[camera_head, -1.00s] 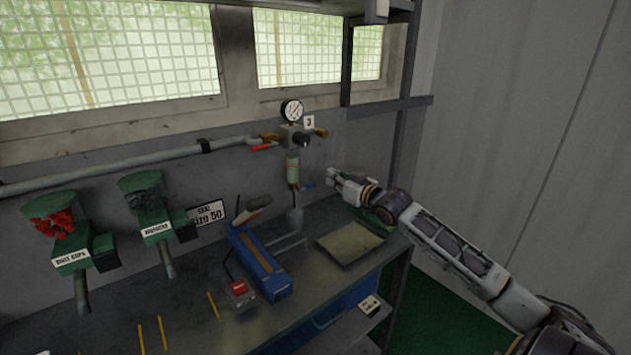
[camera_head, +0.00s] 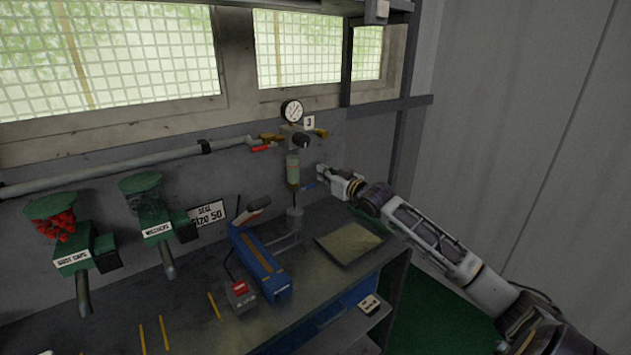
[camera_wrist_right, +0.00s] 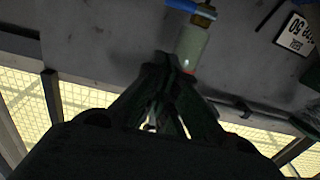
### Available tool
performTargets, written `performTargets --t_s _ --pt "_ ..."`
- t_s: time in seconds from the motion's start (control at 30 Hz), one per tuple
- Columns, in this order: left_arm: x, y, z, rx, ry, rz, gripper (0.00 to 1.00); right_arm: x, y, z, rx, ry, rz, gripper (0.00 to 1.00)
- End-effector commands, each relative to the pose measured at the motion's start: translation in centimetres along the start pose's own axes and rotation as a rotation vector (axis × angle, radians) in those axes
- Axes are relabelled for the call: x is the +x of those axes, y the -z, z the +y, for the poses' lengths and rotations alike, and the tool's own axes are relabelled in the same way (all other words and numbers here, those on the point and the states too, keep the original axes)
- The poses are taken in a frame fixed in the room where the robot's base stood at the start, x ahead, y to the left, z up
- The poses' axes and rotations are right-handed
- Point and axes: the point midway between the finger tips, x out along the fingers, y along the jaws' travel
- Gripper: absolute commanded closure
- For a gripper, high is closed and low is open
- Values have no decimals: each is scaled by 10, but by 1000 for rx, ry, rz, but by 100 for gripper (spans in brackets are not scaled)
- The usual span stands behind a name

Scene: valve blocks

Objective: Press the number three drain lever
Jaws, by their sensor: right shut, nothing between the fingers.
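The blue drain lever (camera_head: 309,186) sticks out to the right below the greenish filter bowl (camera_head: 293,168) of the wall unit marked with a "3" tag (camera_head: 309,122). My right gripper (camera_head: 322,172) is shut and empty, just above and right of the lever's outer end. I cannot tell from this view whether it touches. In the right wrist view, upside down, the shut fingers (camera_wrist_right: 166,62) lie beside the bowl (camera_wrist_right: 192,45). The blue lever (camera_wrist_right: 190,6) shows at the top edge, apart from the fingertips in the picture. My left gripper is out of view.
A pressure gauge (camera_head: 292,110), red-handled valve (camera_head: 262,148) and grey pipe (camera_head: 120,171) are on the wall. The bench below holds a blue tool (camera_head: 259,265) and a flat tray (camera_head: 371,252). Two green dispensers stand at left.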

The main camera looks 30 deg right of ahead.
Motion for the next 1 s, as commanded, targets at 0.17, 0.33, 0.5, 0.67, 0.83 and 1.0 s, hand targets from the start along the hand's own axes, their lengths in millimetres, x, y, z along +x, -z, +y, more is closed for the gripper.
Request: performTargets --t_s 0.17,0.33,0.5,0.67,0.83,1.0 --pt "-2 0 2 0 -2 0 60 10 2 0 0 0 2 100" --pt "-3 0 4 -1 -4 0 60 19 2 0 1 0 2 100" --pt "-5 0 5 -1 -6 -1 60 28 2 0 1 0 2 100" --pt "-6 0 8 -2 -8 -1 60 37 2 0 0 0 2 100" --pt "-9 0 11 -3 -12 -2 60 42 -22 -1 2 1 -2 100" --pt "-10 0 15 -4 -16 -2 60 44 -34 0 -1 0 0 100"
